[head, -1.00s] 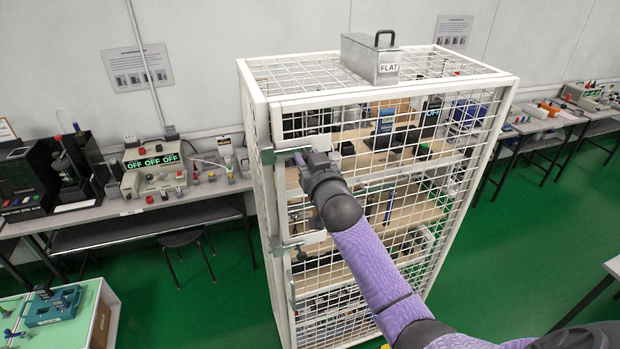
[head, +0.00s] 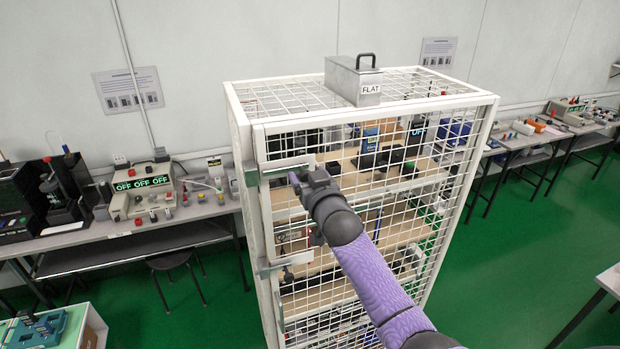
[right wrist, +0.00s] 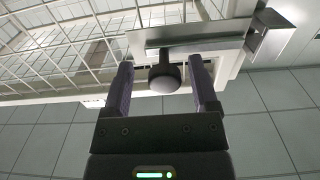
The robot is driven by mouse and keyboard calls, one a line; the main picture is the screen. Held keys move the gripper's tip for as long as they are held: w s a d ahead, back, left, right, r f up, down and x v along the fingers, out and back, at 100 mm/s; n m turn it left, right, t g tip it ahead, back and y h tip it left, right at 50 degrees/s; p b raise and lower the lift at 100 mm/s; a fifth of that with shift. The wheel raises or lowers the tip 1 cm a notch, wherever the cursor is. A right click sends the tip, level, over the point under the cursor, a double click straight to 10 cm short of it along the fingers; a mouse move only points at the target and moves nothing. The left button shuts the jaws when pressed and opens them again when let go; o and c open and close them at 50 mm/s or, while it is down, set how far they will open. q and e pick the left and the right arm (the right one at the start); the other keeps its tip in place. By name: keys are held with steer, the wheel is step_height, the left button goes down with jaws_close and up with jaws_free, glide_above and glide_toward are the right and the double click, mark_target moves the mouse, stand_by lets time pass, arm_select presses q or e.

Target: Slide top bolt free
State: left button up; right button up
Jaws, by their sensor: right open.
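The top bolt (head: 285,166) sits on a pale plate at the upper left of the white mesh cage door (head: 350,220). In the right wrist view its bar (right wrist: 200,44) runs sideways along the plate, with a bracket (right wrist: 268,36) at the right. A dark round knob (right wrist: 165,76) sticks out from the bolt. My right gripper (head: 294,180) is at the bolt, and in the wrist view its open fingers (right wrist: 162,88) stand either side of the knob, with gaps visible. In the head view the gripper hides the knob. My left gripper is not in view.
A lower bolt (head: 285,262) is on the same door edge. A metal box marked FLAT (head: 354,82) stands on the cage top. Shelves inside hold several items. Benches with testers (head: 145,195) stand at left and right. Green floor (head: 480,270) is open right of the cage.

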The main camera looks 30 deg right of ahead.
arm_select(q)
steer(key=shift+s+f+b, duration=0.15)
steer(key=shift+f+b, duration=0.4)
arm_select(e)
steer(key=v, duration=1)
steer(key=shift+d, duration=0.1)
